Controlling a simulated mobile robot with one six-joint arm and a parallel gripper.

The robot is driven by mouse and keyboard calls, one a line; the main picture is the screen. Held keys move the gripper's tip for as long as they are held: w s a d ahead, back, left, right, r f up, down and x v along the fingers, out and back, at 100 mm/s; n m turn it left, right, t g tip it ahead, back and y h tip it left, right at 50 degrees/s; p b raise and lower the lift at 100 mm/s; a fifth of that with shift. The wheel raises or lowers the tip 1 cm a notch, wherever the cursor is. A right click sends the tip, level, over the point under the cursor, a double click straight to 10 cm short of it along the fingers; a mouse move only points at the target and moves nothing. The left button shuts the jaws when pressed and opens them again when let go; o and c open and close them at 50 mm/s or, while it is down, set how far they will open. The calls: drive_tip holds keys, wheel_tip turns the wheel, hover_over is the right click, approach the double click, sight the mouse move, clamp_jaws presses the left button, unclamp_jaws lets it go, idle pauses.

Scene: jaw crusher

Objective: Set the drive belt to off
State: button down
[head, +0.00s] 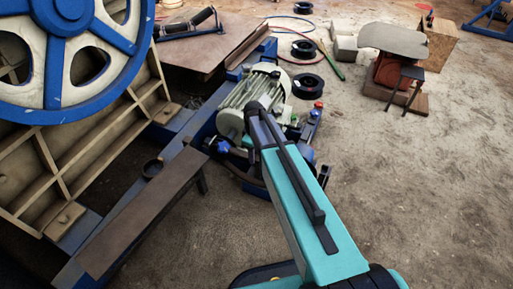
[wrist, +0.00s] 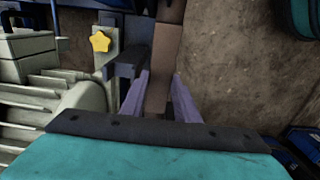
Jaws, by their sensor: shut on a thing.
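In the wrist view, a flat brown strap (wrist: 163,60), which looks like the drive belt, runs from the top edge down between the two purple fingers of my gripper (wrist: 160,82). The fingers are shut on the strap, one on each side. In the head view, my teal arm reaches to the blue-framed drive unit, beside the pale green finned motor (head: 250,95). My fingers and their hold on the strap are hidden there behind my arm. I cannot tell an on or off marking in either view.
A yellow star-shaped knob (wrist: 101,41) sits left of the fingers in the wrist view. The big blue flywheel (head: 70,50) and a brown beam (head: 140,215) stand at left in the head view. Black spools (head: 306,85) lie behind the motor.

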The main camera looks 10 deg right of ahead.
drive_tip(key=shift+s+a+f, duration=0.8)
drive_tip(key=shift+s+f, duration=0.15)
drive_tip(key=shift+s, duration=0.1)
drive_tip(key=c, duration=1.4)
unclamp_jaws()
drive_tip(key=shift+o, duration=0.2)
drive_tip(key=shift+d+r, duration=0.1)
drive_tip(key=shift+r, duration=0.05)
wheel_tip(320, 180, up, 14)
drive_tip(key=p, duration=0.3)
drive_tip(key=shift+f, duration=0.25)
drive_tip(key=shift+r, duration=0.1)
